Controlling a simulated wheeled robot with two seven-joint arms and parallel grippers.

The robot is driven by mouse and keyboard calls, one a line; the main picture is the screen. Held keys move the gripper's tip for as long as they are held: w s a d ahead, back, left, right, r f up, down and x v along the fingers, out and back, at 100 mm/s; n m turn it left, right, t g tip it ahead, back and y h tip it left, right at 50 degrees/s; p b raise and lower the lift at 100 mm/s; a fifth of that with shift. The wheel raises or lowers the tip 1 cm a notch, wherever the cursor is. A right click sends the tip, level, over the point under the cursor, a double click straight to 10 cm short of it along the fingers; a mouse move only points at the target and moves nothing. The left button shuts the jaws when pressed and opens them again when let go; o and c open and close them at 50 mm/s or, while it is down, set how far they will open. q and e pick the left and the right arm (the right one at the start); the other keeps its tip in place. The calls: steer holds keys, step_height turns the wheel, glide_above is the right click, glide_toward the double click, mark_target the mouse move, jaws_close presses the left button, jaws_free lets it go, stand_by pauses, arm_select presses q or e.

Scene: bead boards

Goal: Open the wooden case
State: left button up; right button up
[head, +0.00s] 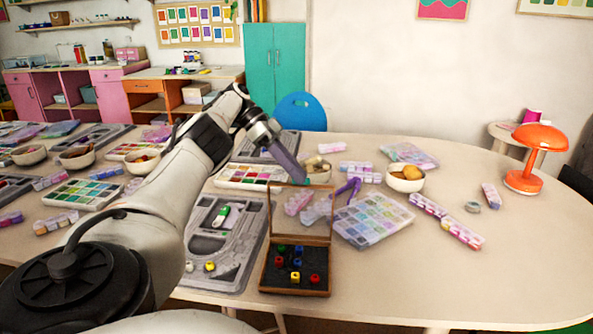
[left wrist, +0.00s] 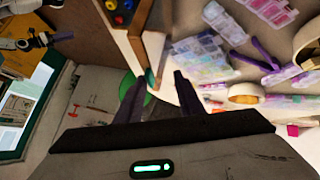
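The wooden case (head: 264,277) stands near the table's front edge, with several red, blue, green and yellow pieces on its dark inside. Its wood-framed, see-through lid (head: 331,215) stands raised at the back, about upright. My left gripper (head: 299,177) is at the lid's top edge, reaching in from behind and above. In the left wrist view its two dark fingers (left wrist: 160,84) are apart, with the lid's wooden frame (left wrist: 139,47) close to them. I cannot tell whether they touch it. My right gripper is not in view.
A grey bead board (head: 247,262) lies left of the case. A clear bead organiser (head: 373,220) and a purple tool (head: 352,187) lie to its right. Bowls (head: 405,179) and bead boxes stand behind. An orange lamp (head: 537,140) stands at right. The front right table is clear.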

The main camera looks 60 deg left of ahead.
arm_select(q)
steer(key=shift+s+a+f, duration=0.15)
steer(key=shift+s+f, duration=0.05)
